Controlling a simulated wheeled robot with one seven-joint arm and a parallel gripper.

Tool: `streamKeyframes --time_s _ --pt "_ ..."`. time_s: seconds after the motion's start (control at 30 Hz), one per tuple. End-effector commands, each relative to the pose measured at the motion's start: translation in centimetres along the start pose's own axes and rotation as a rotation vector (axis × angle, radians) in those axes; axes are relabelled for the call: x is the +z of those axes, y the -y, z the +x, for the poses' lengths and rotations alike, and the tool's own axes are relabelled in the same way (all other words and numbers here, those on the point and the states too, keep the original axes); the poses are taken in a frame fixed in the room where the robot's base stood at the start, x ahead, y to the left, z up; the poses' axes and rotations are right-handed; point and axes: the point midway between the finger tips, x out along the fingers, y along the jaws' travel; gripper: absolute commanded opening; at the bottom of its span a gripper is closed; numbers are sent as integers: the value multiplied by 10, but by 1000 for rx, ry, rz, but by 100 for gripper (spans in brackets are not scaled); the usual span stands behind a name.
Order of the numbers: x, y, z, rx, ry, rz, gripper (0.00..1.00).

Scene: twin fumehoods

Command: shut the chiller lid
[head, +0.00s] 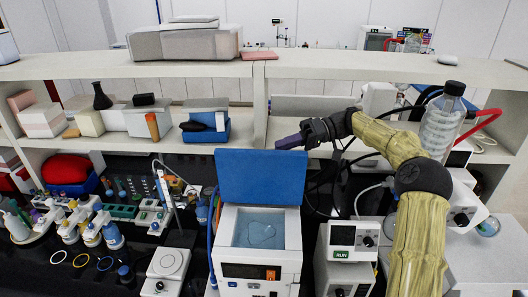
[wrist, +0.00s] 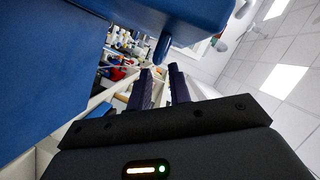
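The chiller (head: 258,262) is a white box with an orange switch and a dark display on its front. Its blue lid (head: 258,178) stands open, upright at the back of the box, and the pale blue inside shows. My gripper (head: 282,143) is just above the lid's top right corner in the head view, pointing left. I cannot tell whether it touches the lid. In the wrist view, my gripper (wrist: 160,75) has its two dark fingers apart with nothing between them. Blue surfaces (wrist: 50,60), likely the lid, fill the left and top there.
A white RUN unit (head: 343,238) stands close to the chiller's right. A hotplate (head: 168,263) and a thin bent stand are to its left. A shelf (head: 150,67) runs behind, with a clear bottle (head: 440,125) at right near my arm.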

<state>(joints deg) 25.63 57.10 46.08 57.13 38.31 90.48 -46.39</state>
Motion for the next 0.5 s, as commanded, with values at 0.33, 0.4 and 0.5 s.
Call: streamKeyframes --time_s 0.33,0.4,0.5 --pt "0 1 55 -1 2 -1 20" --pt "0 1 60 0 1 0 20" --pt "0 0 64 0 1 0 20"
